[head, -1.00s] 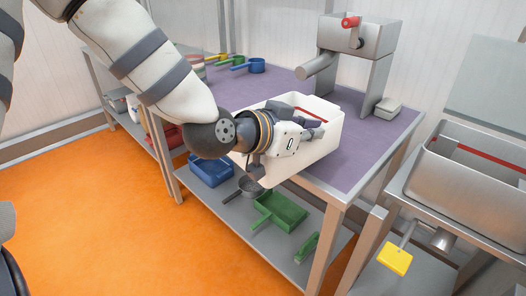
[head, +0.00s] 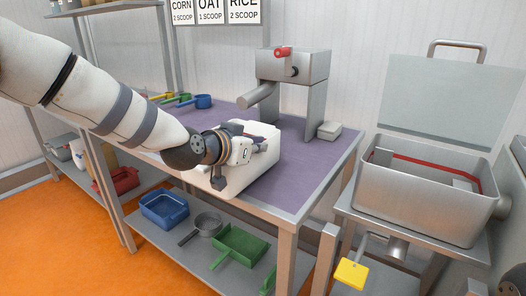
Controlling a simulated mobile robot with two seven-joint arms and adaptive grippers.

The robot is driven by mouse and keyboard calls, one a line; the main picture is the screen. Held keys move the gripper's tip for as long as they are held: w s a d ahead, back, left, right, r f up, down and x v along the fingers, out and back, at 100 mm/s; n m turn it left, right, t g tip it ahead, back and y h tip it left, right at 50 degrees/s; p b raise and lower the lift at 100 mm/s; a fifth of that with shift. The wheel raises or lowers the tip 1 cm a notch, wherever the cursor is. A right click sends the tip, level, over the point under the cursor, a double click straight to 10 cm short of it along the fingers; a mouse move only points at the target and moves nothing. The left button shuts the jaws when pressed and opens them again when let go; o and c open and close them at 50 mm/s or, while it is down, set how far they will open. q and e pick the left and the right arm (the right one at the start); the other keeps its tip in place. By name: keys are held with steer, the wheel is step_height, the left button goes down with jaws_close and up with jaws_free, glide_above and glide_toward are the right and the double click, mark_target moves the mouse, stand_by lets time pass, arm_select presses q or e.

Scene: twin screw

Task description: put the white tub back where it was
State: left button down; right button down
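The white tub (head: 257,173) is at the front edge of the purple-topped table, below the grinder-like metal machine. Its inside is mostly hidden from this angle. My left gripper (head: 262,147) reaches in from the left across the tub's upper part and covers much of its near left side. The fingers are at or very near the tub, but I cannot tell whether they are closed on its wall. My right gripper does not show.
The metal machine with a red knob (head: 283,53) stands at the back of the table (head: 315,172), beside a small grey box (head: 329,130). Coloured scoops (head: 203,101) lie at the back left. An open steel bin (head: 420,205) stands right. The lower shelf holds a blue tub (head: 165,208) and a green scoop (head: 240,243).

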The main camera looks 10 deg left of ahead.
arm_select(q)
steer(key=x, duration=0.3)
steer(key=shift+s+f, duration=0.1)
steer(key=shift+f, duration=0.05)
steer(key=shift+f, duration=0.2)
steer(key=c, duration=1.8)
jaws_free()
